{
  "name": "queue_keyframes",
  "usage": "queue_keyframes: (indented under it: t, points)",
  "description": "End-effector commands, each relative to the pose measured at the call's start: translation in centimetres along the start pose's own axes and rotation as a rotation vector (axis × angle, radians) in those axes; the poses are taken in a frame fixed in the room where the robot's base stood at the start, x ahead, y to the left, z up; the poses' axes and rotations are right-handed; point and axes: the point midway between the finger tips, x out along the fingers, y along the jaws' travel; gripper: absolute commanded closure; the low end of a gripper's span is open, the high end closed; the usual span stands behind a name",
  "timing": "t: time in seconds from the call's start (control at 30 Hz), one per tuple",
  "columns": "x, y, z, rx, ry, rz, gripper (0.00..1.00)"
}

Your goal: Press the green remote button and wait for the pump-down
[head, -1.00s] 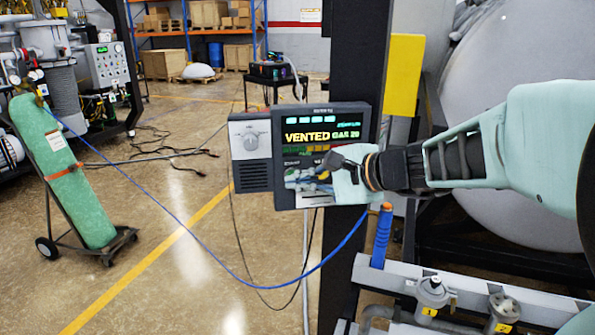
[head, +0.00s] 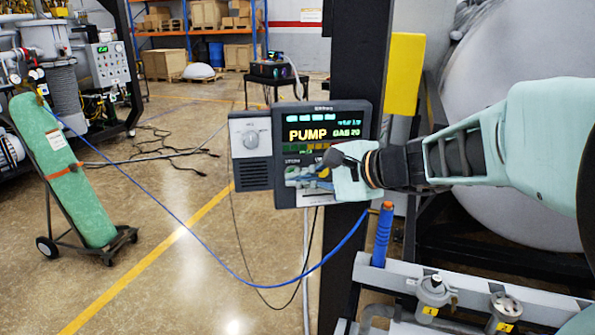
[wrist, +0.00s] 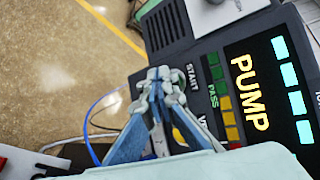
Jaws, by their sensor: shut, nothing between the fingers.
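The remote control box (head: 298,110) is mounted on a dark post, and its screen (head: 321,131) reads "PUMP" and "GAS 20". In the wrist view the screen (wrist: 252,92) also reads "PUMP", with a "START" label beside my fingers. My gripper (head: 300,180) is shut and empty, with its fingertips at the lower part of the panel, by the START label. In the wrist view my fingertips (wrist: 158,82) cover the spot where a button would be, so the green button is hidden. I cannot tell whether they touch it.
A green gas cylinder (head: 62,172) stands on a cart at left, with a blue hose crossing toward the post. The dark post (head: 355,60) and a large grey vessel (head: 520,75) are close to my arm. A rail with valves (head: 437,292) lies below.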

Motion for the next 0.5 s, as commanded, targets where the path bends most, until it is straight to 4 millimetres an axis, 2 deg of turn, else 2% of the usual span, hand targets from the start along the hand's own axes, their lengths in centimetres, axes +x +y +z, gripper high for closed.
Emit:
queue_keyframes:
  t: [0.5]
  points:
    - [-0.84, 0.65, 0.56, 0.0, 0.0, 0.0, 1.0]
